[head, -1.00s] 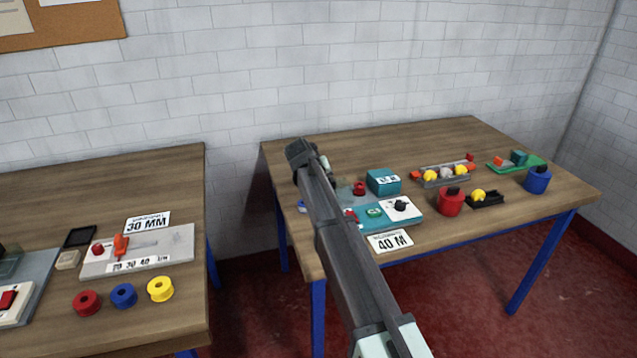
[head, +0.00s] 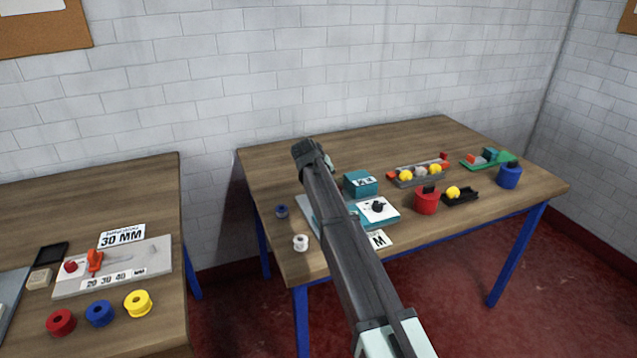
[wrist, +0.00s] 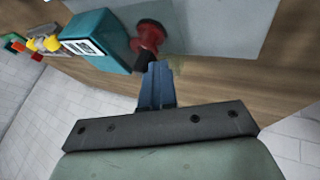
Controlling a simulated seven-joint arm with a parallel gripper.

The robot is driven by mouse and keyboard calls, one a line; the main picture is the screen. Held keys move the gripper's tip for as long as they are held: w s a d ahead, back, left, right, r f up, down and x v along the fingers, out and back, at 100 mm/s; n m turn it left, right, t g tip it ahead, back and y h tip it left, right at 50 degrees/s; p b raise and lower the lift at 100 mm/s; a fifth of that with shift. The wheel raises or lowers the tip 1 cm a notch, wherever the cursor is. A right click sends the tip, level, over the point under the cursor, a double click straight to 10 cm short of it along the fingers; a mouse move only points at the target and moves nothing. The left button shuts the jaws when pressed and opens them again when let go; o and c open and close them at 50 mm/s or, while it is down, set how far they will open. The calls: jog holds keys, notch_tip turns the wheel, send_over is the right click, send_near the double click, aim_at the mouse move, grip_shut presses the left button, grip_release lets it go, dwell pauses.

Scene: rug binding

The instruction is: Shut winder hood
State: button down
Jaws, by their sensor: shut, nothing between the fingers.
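The winder stands on the right table, with a teal base and a white panel (head: 372,205) that carries a black knob. My arm crosses in front and hides much of it, and I cannot make out the hood clearly in the head view. In the wrist view a pale grey sheet (wrist: 220,28) lies past the fingertips; I cannot tell whether it is the hood or the base plate. A red flanged piece (wrist: 150,34) is just beyond my gripper (wrist: 157,68), which is shut and empty. The teal box (wrist: 98,38) is to its left.
A white spool (head: 300,243) and a blue spool (head: 281,211) lie left of the winder. The left table (head: 120,215) is separate, across a gap.

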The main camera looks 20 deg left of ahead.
jog(key=shift+w+d, duration=0.2)
